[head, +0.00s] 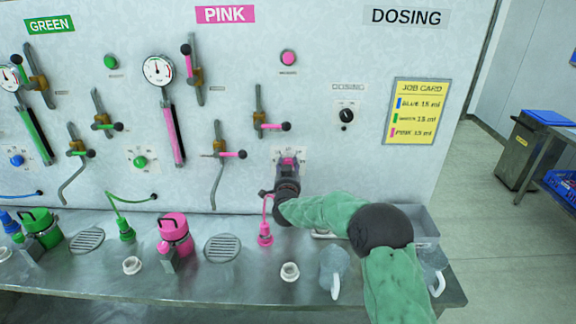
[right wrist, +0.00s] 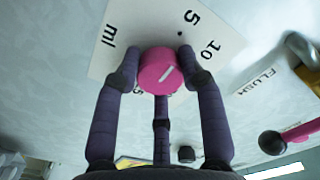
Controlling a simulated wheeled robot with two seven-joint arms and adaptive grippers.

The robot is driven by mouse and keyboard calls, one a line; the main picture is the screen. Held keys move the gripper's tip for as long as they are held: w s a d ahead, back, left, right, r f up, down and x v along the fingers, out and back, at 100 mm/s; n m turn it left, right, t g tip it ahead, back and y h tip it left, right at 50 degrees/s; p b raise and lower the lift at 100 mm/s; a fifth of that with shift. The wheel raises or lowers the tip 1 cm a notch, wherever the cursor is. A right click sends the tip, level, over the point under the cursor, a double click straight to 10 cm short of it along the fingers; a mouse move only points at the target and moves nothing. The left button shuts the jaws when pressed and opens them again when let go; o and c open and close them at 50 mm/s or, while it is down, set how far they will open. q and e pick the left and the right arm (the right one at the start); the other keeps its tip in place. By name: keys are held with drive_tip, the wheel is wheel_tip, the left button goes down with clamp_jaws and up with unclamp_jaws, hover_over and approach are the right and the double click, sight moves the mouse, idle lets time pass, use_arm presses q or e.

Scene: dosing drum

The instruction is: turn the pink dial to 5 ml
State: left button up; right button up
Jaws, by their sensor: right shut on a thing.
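The pink dial (right wrist: 160,72) sits on a white scale plate (right wrist: 122,38) marked 5, 10 and ml in the right wrist view. In the head view the dial (head: 288,159) shows just above my right gripper (head: 287,168). My right gripper (right wrist: 160,78) is shut on the dial, with fingers on both sides of it. Part of the scale is hidden behind the fingers. My left gripper is not in view.
A pink-handled valve (head: 271,126) sits above the dial, and a pink nozzle (head: 265,235) hangs to its left. A pink canister (head: 174,233) and clear jugs (head: 334,270) stand on the steel bench (head: 190,287). A yellow job card (head: 416,111) is on the panel at right.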

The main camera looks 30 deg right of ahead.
drive_tip(key=shift+r, duration=0.1)
idle(0.3)
drive_tip(key=o, duration=1.1)
drive_tip(key=shift+d, duration=0.1)
drive_tip(key=shift+o, duration=0.2)
drive_tip(key=v, duration=1.2)
